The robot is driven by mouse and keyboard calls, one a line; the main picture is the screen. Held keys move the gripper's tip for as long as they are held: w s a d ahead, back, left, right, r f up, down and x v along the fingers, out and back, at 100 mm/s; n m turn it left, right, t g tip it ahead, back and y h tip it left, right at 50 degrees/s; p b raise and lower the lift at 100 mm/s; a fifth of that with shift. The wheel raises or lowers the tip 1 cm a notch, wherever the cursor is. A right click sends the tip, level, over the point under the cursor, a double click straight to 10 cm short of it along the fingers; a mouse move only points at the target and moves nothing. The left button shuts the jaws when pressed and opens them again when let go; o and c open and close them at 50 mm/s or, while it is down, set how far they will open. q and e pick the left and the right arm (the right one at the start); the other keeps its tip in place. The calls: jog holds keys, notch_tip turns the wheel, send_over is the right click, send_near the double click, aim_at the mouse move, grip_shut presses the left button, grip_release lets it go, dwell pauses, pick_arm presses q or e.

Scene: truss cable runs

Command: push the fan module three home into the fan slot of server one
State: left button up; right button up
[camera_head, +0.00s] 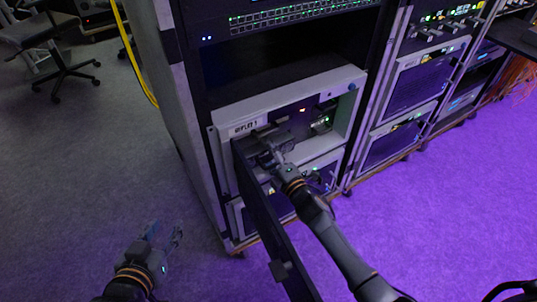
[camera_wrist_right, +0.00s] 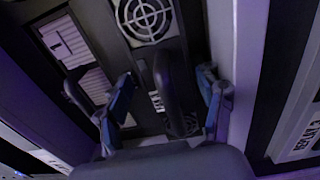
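Server one appears to be the light-framed unit with a lit front (camera_head: 344,98) in the rack. My right gripper (camera_head: 268,157) is at its front, at the left part of the opening. In the right wrist view my right gripper (camera_wrist_right: 168,100) has its two blue-edged fingers apart. A dark upright grip-like part (camera_wrist_right: 175,85) stands between them, with visible gaps on both sides. Beyond it is a dark face with a round fan grille (camera_wrist_right: 147,18). I cannot tell which part is fan module three; its number and depth are hidden. My left gripper (camera_head: 164,235) is open and empty above the floor.
A dark door panel (camera_head: 262,215) stands swung out below the right gripper. Light walls flank the wrist view on the right (camera_wrist_right: 243,70). More racks (camera_head: 415,85) stand to the right.

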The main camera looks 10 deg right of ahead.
jog(key=shift+s+f, duration=0.1)
jog(key=shift+f, duration=0.2)
jog(key=shift+f, duration=0.2)
jog(key=shift+s+d+f, duration=0.1)
jog(key=shift+s+d, duration=0.05)
jog(key=shift+s, duration=0.25)
jog(key=v, duration=1.1)
jog(key=shift+r, duration=0.6)
